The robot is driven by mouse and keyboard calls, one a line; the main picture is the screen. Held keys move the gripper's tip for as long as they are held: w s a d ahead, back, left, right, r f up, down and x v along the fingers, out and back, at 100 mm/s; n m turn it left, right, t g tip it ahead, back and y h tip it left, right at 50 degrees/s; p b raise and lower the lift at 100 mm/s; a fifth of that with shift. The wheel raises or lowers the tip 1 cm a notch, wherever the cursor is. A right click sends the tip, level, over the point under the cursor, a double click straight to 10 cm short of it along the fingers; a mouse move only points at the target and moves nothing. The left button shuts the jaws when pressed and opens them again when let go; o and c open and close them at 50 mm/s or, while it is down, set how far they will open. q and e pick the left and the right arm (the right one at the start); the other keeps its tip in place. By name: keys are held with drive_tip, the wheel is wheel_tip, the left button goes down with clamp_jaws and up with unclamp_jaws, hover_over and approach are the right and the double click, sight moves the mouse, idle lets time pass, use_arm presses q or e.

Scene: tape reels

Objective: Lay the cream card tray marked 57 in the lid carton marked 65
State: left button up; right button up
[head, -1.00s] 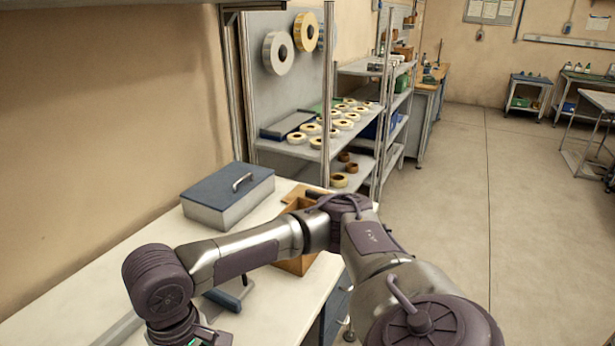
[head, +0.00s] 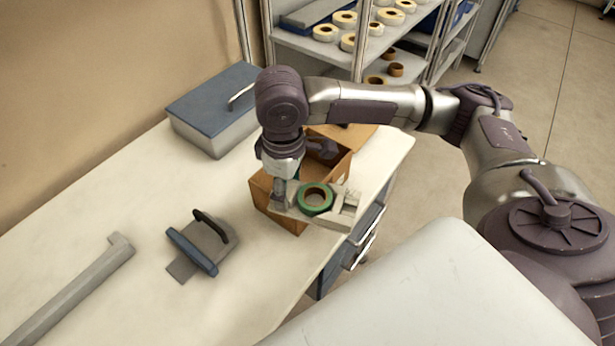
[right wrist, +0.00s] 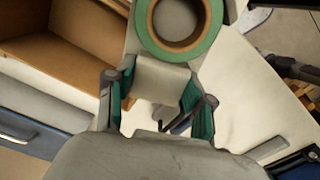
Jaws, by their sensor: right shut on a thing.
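The cream card tray (head: 333,219) carries a green-rimmed tape roll (head: 315,187) and is held near its left end by my right gripper (head: 284,194). It also shows in the right wrist view (right wrist: 160,78), between the gripper's two fingers (right wrist: 158,100). The open brown carton (head: 270,212) stands on the bench. In the head view the tray overlaps the carton's near side and reaches past it to the right; it looks above the rim. The carton's inside shows partly in the right wrist view (right wrist: 60,62). I cannot read any marks. My left gripper is not in view.
A blue-and-grey tool with a black handle (head: 199,243) and a long grey bar (head: 70,290) lie on the white bench (head: 130,195). Shelves with tape rolls (head: 343,20) stand beyond.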

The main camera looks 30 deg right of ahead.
drive_tip(key=w+n, duration=0.1)
drive_tip(key=n, duration=0.1)
drive_tip(key=w+d+n, duration=0.1)
drive_tip(key=n, duration=0.1)
drive_tip(key=shift+d+f, duration=0.15)
drive_tip(key=n, duration=0.1)
drive_tip(key=w+n, duration=0.1)
drive_tip(key=n, duration=0.3)
drive_tip(key=shift+w+d+f, duration=0.15)
drive_tip(key=shift+w+d, duration=0.05)
drive_tip(key=shift+w, duration=0.15)
drive_tip(key=f+n, duration=0.1)
drive_tip(key=f, duration=0.1)
drive_tip(key=w+d+f+n, duration=0.1)
drive_tip(key=f+n, duration=0.3)
drive_tip(key=shift+w+d+f, duration=0.1)
drive_tip(key=shift+w+d, duration=0.05)
drive_tip(key=shift+w, duration=0.25)
drive_tip(key=shift+f+p, duration=0.4)
drive_tip(key=shift+f, duration=2.45)
drive_tip(key=shift+f, duration=0.1)
drive_tip(key=o, duration=1.3)
